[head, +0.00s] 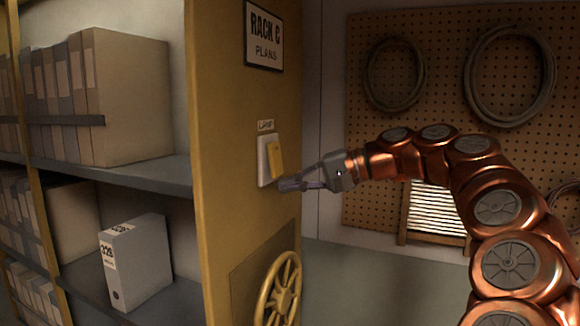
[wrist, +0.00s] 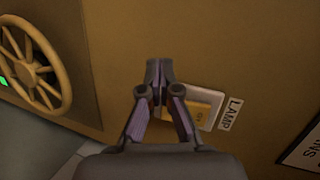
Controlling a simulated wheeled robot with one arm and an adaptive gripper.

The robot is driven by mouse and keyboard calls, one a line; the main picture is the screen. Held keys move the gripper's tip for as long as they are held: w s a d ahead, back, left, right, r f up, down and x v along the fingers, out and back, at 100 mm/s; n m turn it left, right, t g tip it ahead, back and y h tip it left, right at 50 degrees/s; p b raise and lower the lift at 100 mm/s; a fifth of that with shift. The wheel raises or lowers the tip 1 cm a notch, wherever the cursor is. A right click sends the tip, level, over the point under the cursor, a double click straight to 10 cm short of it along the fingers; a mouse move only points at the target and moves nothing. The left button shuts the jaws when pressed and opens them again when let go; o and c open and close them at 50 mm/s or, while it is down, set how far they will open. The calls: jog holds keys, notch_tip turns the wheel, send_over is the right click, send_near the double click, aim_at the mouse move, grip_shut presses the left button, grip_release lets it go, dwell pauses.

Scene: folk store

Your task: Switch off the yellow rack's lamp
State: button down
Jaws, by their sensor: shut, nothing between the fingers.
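The yellow rack (head: 225,190) stands in the middle of the head view, its end panel facing me. On that panel is the lamp switch, a yellow rocker (head: 275,160) on a white plate (head: 263,165), under a small "LAMP" label (head: 265,126). In the wrist view the rocker (wrist: 202,109) shows just right of my fingers, beside the label (wrist: 230,114). My gripper (head: 283,186) is shut and empty, its tips close to the panel by the switch's lower end. I cannot tell whether the tips touch it. The fingers (wrist: 159,72) hide part of the plate in the wrist view.
A yellow handwheel (head: 280,292) is mounted low on the panel, below my gripper. A "RACK C PLANS" sign (head: 264,36) hangs above the switch. Shelves left of the panel hold folders and a grey box file (head: 136,262). A pegboard (head: 420,90) with hoops stands behind my arm.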

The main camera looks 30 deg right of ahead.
aim_at(279, 168)
jog(key=s+d+r+m+t, duration=0.1)
jog(key=d, duration=0.5)
jog(key=s+d+r+m+t+h, duration=0.1)
jog(key=d+r+m+t, duration=0.1)
jog(key=d, duration=0.5)
jog(key=shift+s+t, duration=0.3)
jog(key=shift+s, duration=0.1)
jog(key=shift+w+a, duration=0.1)
jog(key=shift+w, duration=0.05)
jog(key=p+x, duration=0.4)
jog(key=x, duration=0.8)
jog(key=shift+w+a, duration=0.2)
jog(key=shift+w, duration=0.1)
jog(key=shift+w+a+f, duration=0.2)
jog(key=shift+w+a, duration=0.05)
jog(key=shift+w, duration=0.2)
jog(key=shift+f, duration=0.1)
